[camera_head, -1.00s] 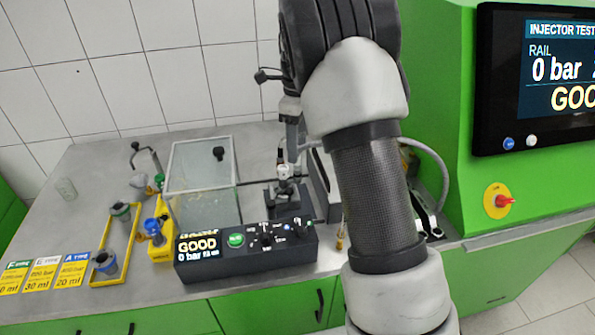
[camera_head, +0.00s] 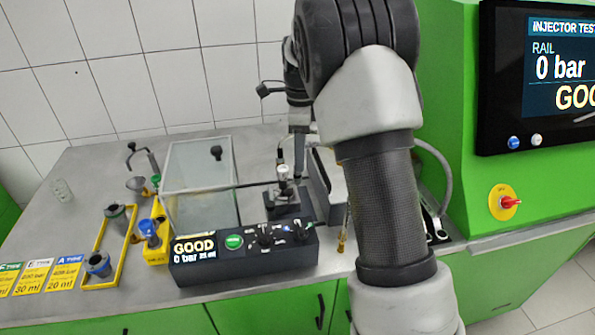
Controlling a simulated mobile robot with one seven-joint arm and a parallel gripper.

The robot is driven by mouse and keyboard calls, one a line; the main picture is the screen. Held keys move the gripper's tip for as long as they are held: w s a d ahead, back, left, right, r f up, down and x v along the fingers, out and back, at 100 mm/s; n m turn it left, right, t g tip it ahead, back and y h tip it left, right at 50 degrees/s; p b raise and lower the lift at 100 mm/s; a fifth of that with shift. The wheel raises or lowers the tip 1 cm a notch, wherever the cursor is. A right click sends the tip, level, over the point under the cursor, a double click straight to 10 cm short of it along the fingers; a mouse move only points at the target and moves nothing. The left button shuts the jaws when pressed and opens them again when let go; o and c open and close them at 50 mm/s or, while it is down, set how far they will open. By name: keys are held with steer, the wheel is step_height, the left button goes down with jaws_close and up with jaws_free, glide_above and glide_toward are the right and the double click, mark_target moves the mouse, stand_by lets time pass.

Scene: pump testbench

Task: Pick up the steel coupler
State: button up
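A small silver fitting (camera_head: 283,173) stands upright on a dark stand (camera_head: 287,205) behind the black control box. It may be the steel coupler, but it is too small to be sure. My gripper (camera_head: 300,143) points down above and slightly right of this fitting in the picture, apart from it. My arm covers part of the view there. The gripper is seen edge-on, and I cannot tell whether its fingers are open or shut.
A clear box (camera_head: 202,190) stands left of the fitting. The control box (camera_head: 245,253) reads GOOD and 0 bar. A yellow tray (camera_head: 98,285) with cups lies at left. The green cabinet (camera_head: 455,150) with a screen (camera_head: 550,70) stands at right. The counter's back left is largely clear.

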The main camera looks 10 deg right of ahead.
mark_target(298, 174)
steer(key=shift+w+a+f, duration=0.15)
steer(key=shift+w+f, duration=0.05)
steer(key=shift+f, duration=1.15)
steer(key=shift+w+a+f, duration=0.1)
steer(key=shift+w+f, duration=0.05)
steer(key=shift+f, duration=1.15)
jaws_close()
